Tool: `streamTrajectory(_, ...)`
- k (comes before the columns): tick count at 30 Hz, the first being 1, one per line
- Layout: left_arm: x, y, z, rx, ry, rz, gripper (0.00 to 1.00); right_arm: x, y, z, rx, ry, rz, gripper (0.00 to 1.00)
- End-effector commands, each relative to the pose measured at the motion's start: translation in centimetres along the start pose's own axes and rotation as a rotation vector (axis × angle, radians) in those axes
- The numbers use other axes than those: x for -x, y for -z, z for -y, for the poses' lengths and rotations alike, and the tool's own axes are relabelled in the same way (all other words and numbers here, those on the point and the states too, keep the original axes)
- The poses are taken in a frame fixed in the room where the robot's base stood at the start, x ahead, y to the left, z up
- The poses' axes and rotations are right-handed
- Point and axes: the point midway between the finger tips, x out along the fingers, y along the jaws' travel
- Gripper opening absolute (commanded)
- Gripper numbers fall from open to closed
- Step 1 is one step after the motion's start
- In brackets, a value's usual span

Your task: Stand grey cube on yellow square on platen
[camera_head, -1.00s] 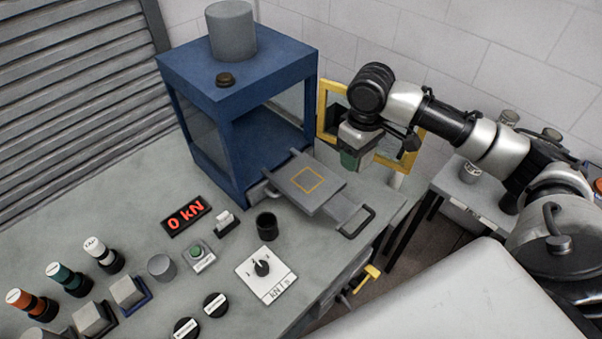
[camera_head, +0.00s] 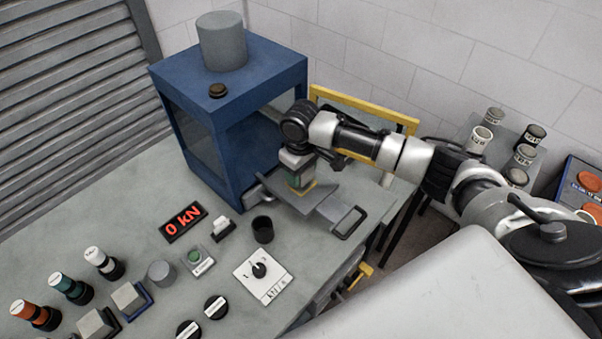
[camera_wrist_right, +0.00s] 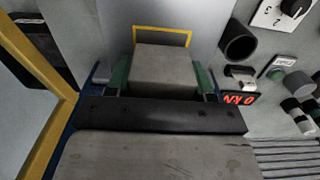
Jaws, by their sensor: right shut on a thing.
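The grey cube (camera_wrist_right: 165,68) is held between the green fingers of my right gripper (camera_wrist_right: 163,82) in the right wrist view. In the head view my right gripper (camera_head: 298,181) points down over the platen (camera_head: 322,192), and the cube is mostly hidden by the fingers. The yellow square (camera_wrist_right: 162,31) shows as an outline just past the cube in the wrist view, partly covered by it. Whether the cube touches the platen, I cannot tell. My left gripper is not in view.
The blue press frame (camera_head: 205,105) stands directly behind the platen. A yellow-edged guard (camera_head: 365,108) is at its right. A black cup (camera_head: 262,229), a red readout (camera_head: 184,222) and a dial plate (camera_head: 264,276) lie in front on the bench. A pull handle (camera_head: 349,222) sticks out from the platen.

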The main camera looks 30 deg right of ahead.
Motion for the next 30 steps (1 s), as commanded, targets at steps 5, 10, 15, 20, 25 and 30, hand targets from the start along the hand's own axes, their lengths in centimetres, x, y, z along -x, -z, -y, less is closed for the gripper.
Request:
streamTrajectory(5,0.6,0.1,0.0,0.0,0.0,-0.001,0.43,-1.8,0.0,0.0,-0.001,0.0,-0.001,0.2)
streamTrajectory(10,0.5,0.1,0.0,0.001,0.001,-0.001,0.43,-1.9,0.0,0.0,0.0,0.0,-0.003,0.2)
streamTrajectory(15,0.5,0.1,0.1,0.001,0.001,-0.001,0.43,-2.1,0.0,0.0,0.0,0.001,-0.002,0.2)
streamTrajectory(20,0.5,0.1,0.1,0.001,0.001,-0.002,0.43,-2.2,0.0,0.0,0.0,0.001,-0.001,0.73)
streamTrajectory(25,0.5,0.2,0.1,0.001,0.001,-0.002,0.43,-2.2,0.0,0.0,0.0,0.0,-0.001,0.79)
streamTrajectory(30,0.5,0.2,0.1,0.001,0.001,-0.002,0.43,-2.0,0.0,-0.1,0.0,0.0,-0.002,0.79)
